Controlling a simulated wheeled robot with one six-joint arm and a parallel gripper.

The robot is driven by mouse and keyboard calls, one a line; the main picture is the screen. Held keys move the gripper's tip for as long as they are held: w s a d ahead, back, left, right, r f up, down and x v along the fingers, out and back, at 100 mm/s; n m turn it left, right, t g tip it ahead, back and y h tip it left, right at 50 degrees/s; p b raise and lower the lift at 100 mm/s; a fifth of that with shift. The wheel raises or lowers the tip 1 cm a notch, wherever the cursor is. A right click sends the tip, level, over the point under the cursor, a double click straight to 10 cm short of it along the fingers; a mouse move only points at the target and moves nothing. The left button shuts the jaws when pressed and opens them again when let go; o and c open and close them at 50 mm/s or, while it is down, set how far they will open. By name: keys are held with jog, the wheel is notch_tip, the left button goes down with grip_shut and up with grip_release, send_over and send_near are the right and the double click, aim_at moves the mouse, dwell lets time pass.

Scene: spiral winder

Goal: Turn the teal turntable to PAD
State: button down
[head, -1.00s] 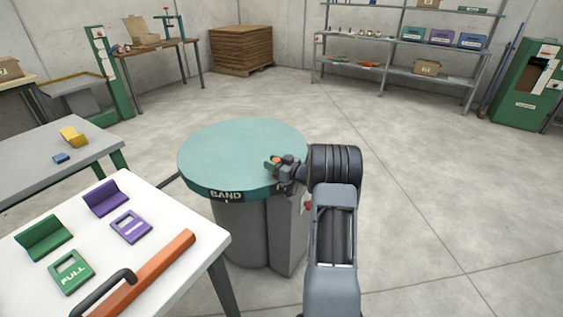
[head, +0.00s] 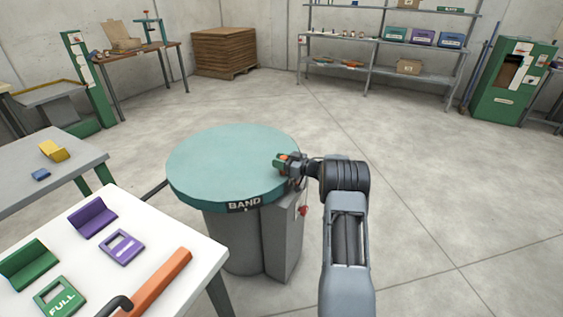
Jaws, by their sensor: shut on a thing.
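The teal turntable (head: 225,160) stands on a grey pedestal (head: 235,238) in the middle of the head view. The black label BAND (head: 244,204) shows on the front of its rim, right of centre. No label reading PAD can be made out. My gripper (head: 286,164) is at the right edge of the turntable top. It is shut on a small orange-red knob (head: 282,158) there, and its jaws hide most of the knob.
A white table (head: 185,224) at front left holds green and purple pieces and an orange bar (head: 160,283). A grey table (head: 75,165) stands behind it. A grey box (head: 283,240) with a red part (head: 303,210) adjoins the pedestal. The floor to the right is clear.

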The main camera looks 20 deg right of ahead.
jog(key=c, duration=0.8)
grip_release()
jog(key=shift+s, duration=0.1)
jog(key=p+v, duration=0.1)
jog(key=v, duration=1.2)
jog(key=shift+s+d, duration=0.25)
jog(key=shift+d, duration=0.05)
